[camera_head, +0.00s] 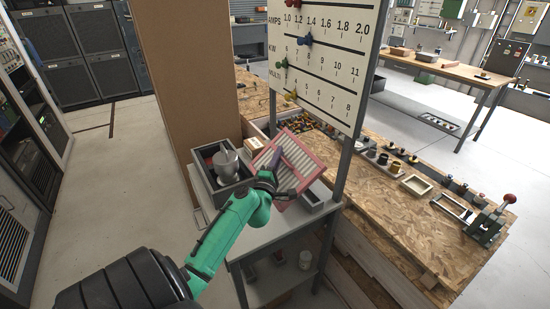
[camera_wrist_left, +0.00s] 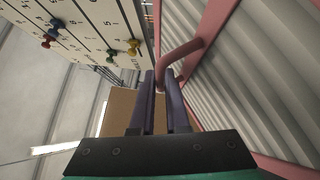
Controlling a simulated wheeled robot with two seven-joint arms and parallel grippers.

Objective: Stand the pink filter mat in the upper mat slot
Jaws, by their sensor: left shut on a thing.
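The pink filter mat (camera_head: 297,158) is a pink-framed panel with pale pleats, tilted above the small side table. My left gripper (camera_head: 275,163) is at the mat's near side. In the left wrist view, the purple fingers of my left gripper (camera_wrist_left: 160,85) are shut on the mat's pink handle (camera_wrist_left: 181,52), and the pleated face of the mat (camera_wrist_left: 245,75) fills the right side. I cannot make out the upper mat slot in either view. My right gripper is not in view.
A grey divided tray (camera_head: 205,178) with a metal cup (camera_head: 225,162) stands left of the mat. A white scale board (camera_head: 322,50) on posts rises close behind, also in the wrist view (camera_wrist_left: 95,30). A tall brown panel (camera_head: 187,80) and a chipboard bench (camera_head: 400,205) flank the table.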

